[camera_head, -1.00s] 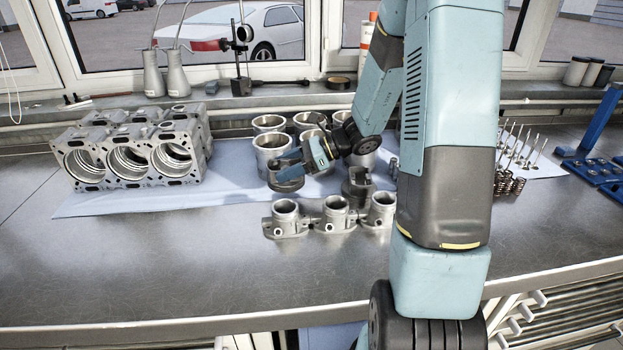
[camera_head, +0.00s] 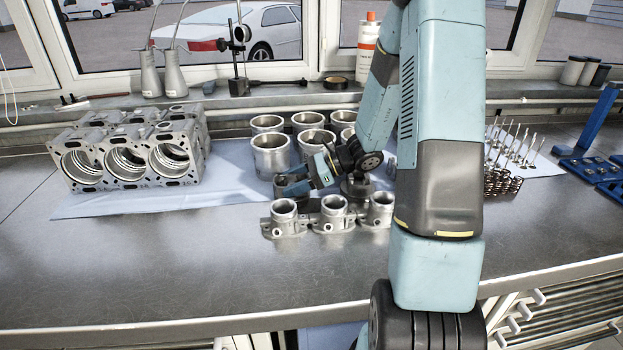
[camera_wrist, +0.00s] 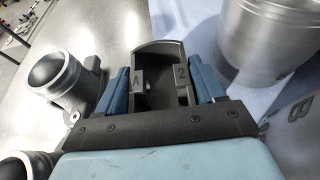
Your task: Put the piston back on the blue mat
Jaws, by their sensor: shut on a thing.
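My gripper (camera_head: 292,184) is shut on a dark grey piston, low over the front part of the light blue mat (camera_head: 228,186). In the wrist view the piston (camera_wrist: 158,54) sits between the two blue fingers, its open side showing the marks "A" and "2". In the wrist view the mat (camera_wrist: 205,22) lies to the right of the piston and bare metal to the left. I cannot tell whether the piston touches the mat.
Several silver cylinder liners (camera_head: 270,155) stand just behind my gripper. A row of metal housings (camera_head: 284,217) stands close in front. Another dark piston (camera_head: 357,187) is to the right. The engine block (camera_head: 130,155) is at left, with free mat between.

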